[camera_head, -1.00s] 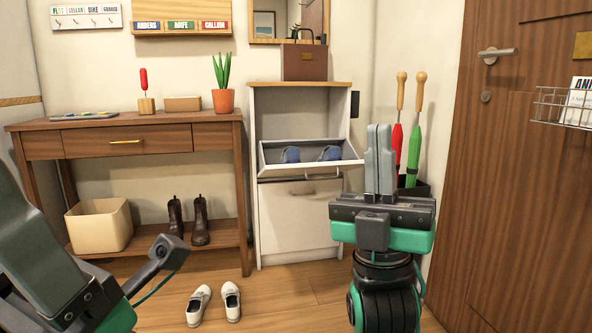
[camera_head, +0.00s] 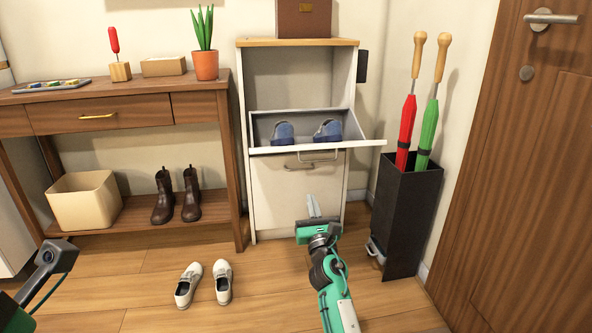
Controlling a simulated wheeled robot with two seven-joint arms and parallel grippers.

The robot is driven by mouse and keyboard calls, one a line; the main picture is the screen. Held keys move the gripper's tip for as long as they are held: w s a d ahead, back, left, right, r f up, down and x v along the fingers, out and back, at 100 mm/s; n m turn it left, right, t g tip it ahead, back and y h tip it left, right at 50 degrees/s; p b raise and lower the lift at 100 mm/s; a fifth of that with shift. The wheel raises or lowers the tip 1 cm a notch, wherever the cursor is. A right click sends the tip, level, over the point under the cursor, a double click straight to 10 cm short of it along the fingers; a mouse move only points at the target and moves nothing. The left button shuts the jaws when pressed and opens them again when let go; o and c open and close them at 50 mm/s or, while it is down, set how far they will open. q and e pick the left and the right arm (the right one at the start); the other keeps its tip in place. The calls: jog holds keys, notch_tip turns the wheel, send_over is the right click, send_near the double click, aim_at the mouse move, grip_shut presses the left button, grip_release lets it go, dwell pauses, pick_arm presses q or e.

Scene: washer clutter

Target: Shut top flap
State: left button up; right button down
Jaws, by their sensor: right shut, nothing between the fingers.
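The white shoe cabinet (camera_head: 259,195) stands against the wall. Its top flap (camera_head: 318,148) is tipped open toward me, with a pair of blue shoes (camera_head: 327,131) lying inside. A handle (camera_head: 318,160) shows below the flap's front edge. The lower flap (camera_head: 280,195) is closed. My right gripper (camera_head: 313,205) is shut and empty, in front of the lower flap and below the open top flap; it appears apart from the flap. Of my left arm only a part shows at the lower left; its fingers are out of view.
A black umbrella stand (camera_head: 405,215) with a red and a green umbrella stands right of the cabinet, near the door (camera_head: 520,190). A wooden console table (camera_head: 120,90) is on the left. White shoes (camera_head: 223,282) lie on the floor in front. A brown box (camera_head: 303,18) sits on the cabinet.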

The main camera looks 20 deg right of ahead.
jog(key=b, duration=0.1)
send_near(305, 162)
notch_tip(305, 162, up, 3)
jog(key=w, duration=0.2)
jog(key=shift+w+a+r+p, duration=0.15)
jog(key=shift+w+r, duration=0.3)
jog(key=shift+r, duration=0.5)
jog(key=shift+w+r+p, duration=0.25)
jog(key=shift+w+r, duration=0.15)
jog(key=shift+r, duration=0.55)
